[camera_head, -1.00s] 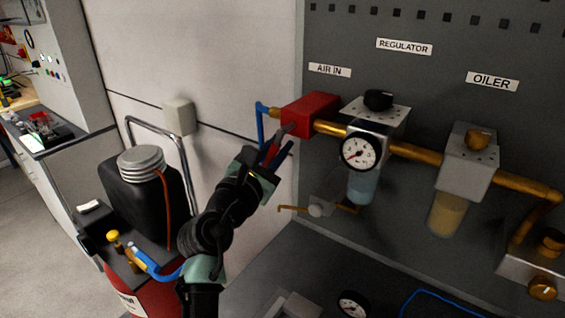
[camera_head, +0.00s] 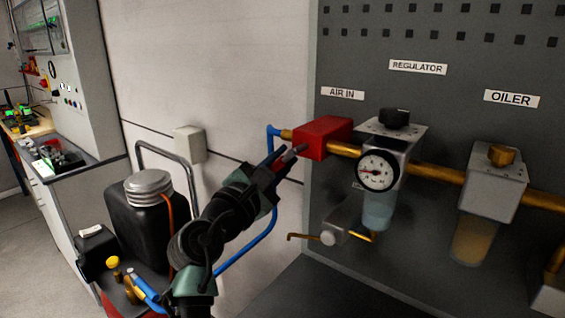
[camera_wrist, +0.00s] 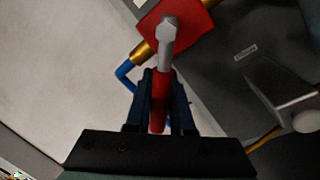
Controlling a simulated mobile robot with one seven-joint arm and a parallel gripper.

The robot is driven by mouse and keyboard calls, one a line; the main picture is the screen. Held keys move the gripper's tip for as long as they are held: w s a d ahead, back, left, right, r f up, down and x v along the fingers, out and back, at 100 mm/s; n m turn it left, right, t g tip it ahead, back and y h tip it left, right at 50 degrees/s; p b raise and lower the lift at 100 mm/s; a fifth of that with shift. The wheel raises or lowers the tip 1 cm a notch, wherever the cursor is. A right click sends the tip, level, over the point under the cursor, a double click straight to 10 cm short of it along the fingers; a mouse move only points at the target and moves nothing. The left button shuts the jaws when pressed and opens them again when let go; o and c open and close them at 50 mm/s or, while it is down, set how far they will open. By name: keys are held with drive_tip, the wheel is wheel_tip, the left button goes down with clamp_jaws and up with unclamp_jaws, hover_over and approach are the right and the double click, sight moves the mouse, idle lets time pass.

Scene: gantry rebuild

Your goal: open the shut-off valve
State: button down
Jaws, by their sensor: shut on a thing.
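The shut-off valve has a red body (camera_head: 323,137) beneath the AIR IN label, at the left end of the brass pipe. It also shows at the top of the wrist view (camera_wrist: 190,20). Its lever has a grey stem (camera_wrist: 168,40) and a red grip (camera_wrist: 158,105). My gripper (camera_head: 284,161) is shut on the red grip, with a dark finger on each side of it in the wrist view (camera_wrist: 162,88). In the head view the lever points down and left from the body, and my fingers hide much of the grip.
A blue hose (camera_head: 270,138) joins the valve's left side. The regulator with a round gauge (camera_head: 378,170) and the oiler (camera_head: 492,180) hang to the right. A small valve with a brass lever (camera_head: 328,237) is below. A black tank (camera_head: 150,210) stands left.

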drive_tip(key=c, duration=0.8)
unclamp_jaws()
drive_tip(key=shift+p, duration=0.35)
